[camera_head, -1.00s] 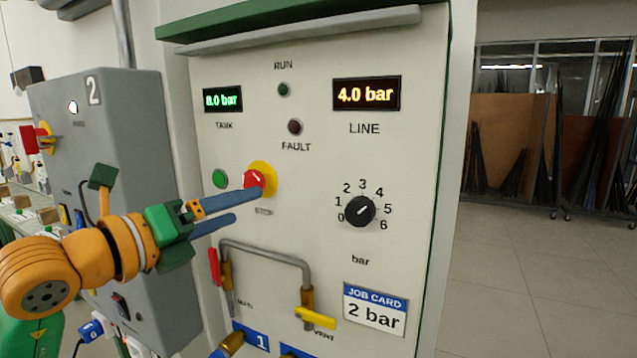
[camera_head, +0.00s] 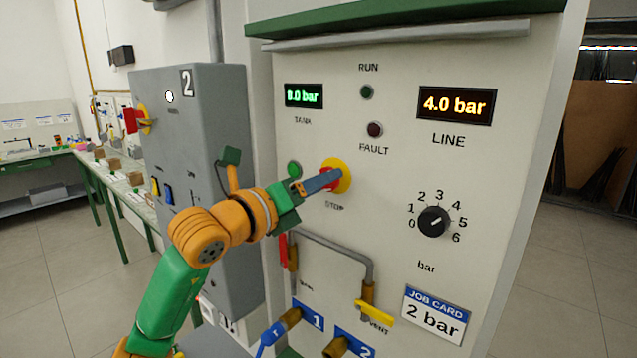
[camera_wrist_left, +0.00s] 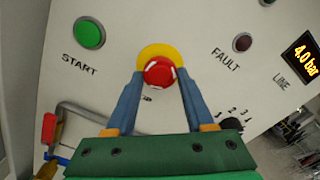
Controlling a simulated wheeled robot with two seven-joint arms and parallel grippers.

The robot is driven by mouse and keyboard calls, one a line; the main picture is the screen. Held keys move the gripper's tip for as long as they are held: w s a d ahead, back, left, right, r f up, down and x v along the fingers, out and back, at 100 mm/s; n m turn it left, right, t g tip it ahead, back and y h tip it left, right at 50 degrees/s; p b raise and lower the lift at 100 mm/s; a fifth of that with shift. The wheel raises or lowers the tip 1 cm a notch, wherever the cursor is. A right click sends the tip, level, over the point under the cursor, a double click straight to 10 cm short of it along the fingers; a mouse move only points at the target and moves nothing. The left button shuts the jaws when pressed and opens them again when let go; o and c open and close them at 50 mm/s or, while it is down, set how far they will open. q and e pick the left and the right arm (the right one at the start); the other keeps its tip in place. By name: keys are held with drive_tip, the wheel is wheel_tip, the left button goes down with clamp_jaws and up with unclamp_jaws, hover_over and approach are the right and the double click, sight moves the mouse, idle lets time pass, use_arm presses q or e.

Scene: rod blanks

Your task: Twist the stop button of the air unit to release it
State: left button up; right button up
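The stop button (camera_head: 326,178) is red on a yellow round backing (camera_head: 343,170), on the front panel of the air unit (camera_head: 400,70). Its red cap with white marks shows in full in the left wrist view (camera_wrist_left: 159,73). My left gripper (camera_head: 322,181) is at the button, pointing at the panel. In the left wrist view its two blue fingers (camera_wrist_left: 159,76) stand open, one on each side of the red cap, with small gaps seeming to remain. In the head view the fingers partly hide the button. My right gripper is not in view.
The green start button (camera_head: 294,169) is just left of the stop button. Below are a bent pipe (camera_head: 335,245) with red and yellow handles. The pressure dial (camera_head: 433,222) and job card (camera_head: 434,314) are on the right. A grey box (camera_head: 205,110) marked 2 stands left.

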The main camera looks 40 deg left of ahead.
use_arm(q)
clamp_jaws()
drive_tip(key=shift+m, duration=0.3)
drive_tip(key=shift+s+a+r+m+b, duration=0.1)
drive_tip(key=shift+m+b, duration=0.65)
drive_tip(key=shift+m, duration=1)
drive_tip(key=shift+s+r+m+b, duration=0.1)
drive_tip(key=shift+m+b, duration=0.65)
drive_tip(key=shift+m, duration=1)
